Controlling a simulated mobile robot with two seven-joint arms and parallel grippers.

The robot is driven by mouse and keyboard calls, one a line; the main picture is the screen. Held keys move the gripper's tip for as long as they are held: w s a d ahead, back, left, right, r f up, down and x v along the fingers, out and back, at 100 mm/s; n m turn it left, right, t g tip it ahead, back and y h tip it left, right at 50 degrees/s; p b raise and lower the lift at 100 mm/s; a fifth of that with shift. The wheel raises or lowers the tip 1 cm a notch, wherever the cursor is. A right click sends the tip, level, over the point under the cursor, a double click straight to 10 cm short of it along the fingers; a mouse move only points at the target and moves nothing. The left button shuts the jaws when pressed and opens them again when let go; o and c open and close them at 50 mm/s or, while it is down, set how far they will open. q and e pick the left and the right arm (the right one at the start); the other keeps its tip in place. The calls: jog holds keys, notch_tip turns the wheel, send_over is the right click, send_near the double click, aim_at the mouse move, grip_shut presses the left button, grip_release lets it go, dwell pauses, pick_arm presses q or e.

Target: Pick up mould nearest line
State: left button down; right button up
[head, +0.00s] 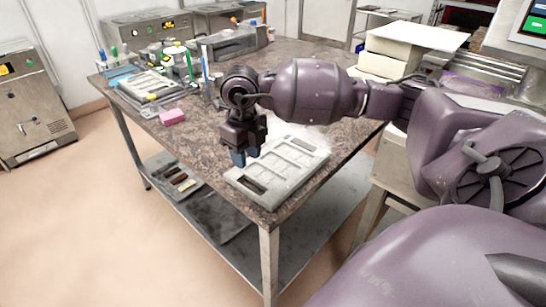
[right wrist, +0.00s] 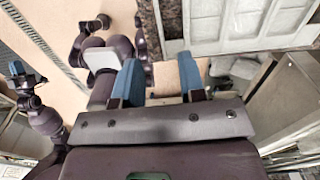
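A pale grey mould (head: 279,171) with rectangular cavities lies flat on the near corner of the speckled table (head: 222,184). It also shows at the top right of the right wrist view (right wrist: 236,22), partly cut off. My right gripper (head: 246,157) points down over the mould's left end, near the table edge. In the right wrist view, its blue fingers (right wrist: 160,80) are apart with nothing between them, and the mould lies beyond and right of them. What seems to be my left gripper (right wrist: 20,72) is small at the left of the right wrist view; its opening is unclear.
Another mould (head: 150,86) lies toward the table's far left, near a pink block (head: 172,117) and bottles. A lower shelf (head: 222,219) holds a tray with dark pieces (head: 181,180). White boxes (head: 385,62) stand at right. Floor left of the table is clear.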

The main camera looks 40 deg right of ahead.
send_over(247, 189)
jog(key=f, duration=0.4)
jog(key=shift+s+f, duration=0.25)
jog(key=shift+f, duration=0.1)
jog(key=shift+w+f, duration=0.2)
jog(key=shift+f, duration=1.4)
jog(key=shift+w+f, duration=0.15)
jog(key=shift+f, duration=1.4)
jog(key=shift+r, duration=0.1)
grip_shut()
